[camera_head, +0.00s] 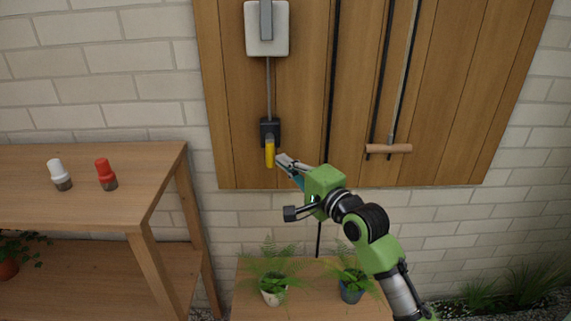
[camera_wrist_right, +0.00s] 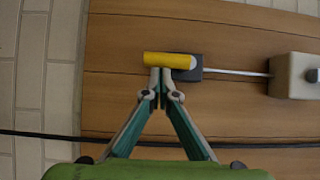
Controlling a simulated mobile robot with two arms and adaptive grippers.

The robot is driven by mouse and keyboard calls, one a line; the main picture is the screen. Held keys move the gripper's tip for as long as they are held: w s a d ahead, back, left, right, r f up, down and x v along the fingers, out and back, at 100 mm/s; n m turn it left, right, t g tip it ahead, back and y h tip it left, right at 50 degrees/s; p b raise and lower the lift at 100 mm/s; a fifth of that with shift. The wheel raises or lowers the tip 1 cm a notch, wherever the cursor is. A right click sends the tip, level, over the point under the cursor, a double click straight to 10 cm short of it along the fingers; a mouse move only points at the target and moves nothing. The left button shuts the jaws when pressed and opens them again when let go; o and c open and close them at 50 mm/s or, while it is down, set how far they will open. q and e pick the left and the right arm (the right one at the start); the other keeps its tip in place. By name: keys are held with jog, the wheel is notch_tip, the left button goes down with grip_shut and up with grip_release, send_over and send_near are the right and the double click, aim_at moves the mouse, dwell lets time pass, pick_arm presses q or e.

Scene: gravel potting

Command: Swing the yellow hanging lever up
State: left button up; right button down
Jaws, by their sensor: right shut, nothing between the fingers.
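The yellow lever (camera_head: 269,153) hangs down from a dark box (camera_head: 269,131) on the wooden wall panel. In the right wrist view the yellow lever (camera_wrist_right: 168,60) lies across the picture, just beyond my fingertips, with the dark box (camera_wrist_right: 188,68) at its right end. My right gripper (camera_head: 281,160) comes in from the lower right, just right of the lever's lower part. In the right wrist view my right gripper (camera_wrist_right: 161,75) is shut, with its fingertips together and nothing between them. The tips look very close to the lever; I cannot tell whether they touch it. My left gripper is not in view.
A grey-white switch box (camera_head: 281,47) sits above the lever. A wooden handle (camera_head: 389,148) hangs on rods to the right. A wooden shelf (camera_head: 110,213) at left bears a white-topped shaker (camera_head: 57,170) and a red-topped one (camera_head: 103,170). Two potted plants (camera_head: 272,296) stand below.

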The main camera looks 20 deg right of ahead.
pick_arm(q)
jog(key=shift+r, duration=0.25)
pick_arm(e)
jog(key=shift+w+a+f+m+t, duration=0.1)
jog(key=shift+a+f+m+t, duration=0.25)
jog(key=shift+m, duration=0.35)
